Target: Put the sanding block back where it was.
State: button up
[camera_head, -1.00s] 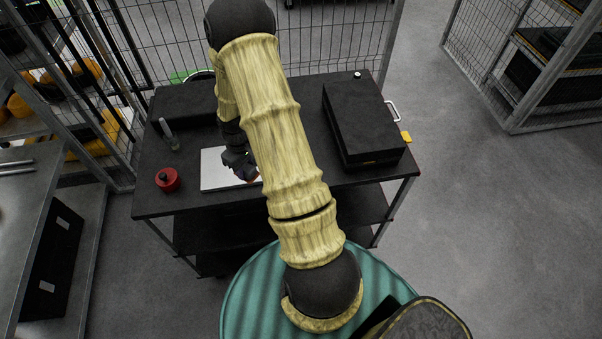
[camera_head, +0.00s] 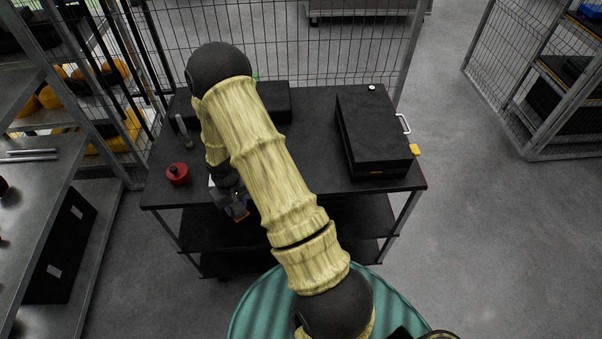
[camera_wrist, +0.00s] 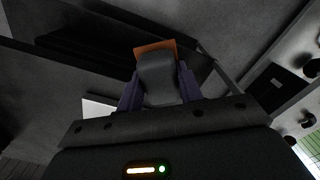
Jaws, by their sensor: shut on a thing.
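The sanding block, a dark grey body with an orange-brown face, is between the purple fingers of my gripper (camera_wrist: 159,88) in the wrist view, where the block (camera_wrist: 156,68) sits across the fingertips. In the head view my gripper (camera_head: 236,204) is at the front edge of the black cart top (camera_head: 300,160), left of centre. A small orange-brown part of the block (camera_head: 241,215) shows below it, clear of any surface as far as I can see.
A black case (camera_head: 372,132) with a pale handle lies at the right. A dark slab (camera_head: 273,101) lies at the back. A metal bench (camera_head: 30,190) is at far left.

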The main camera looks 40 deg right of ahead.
notch_tip(320, 180, down, 8)
jog(key=a+b, duration=0.1)
jog(key=b, duration=0.5)
jog(key=shift+a, duration=0.35)
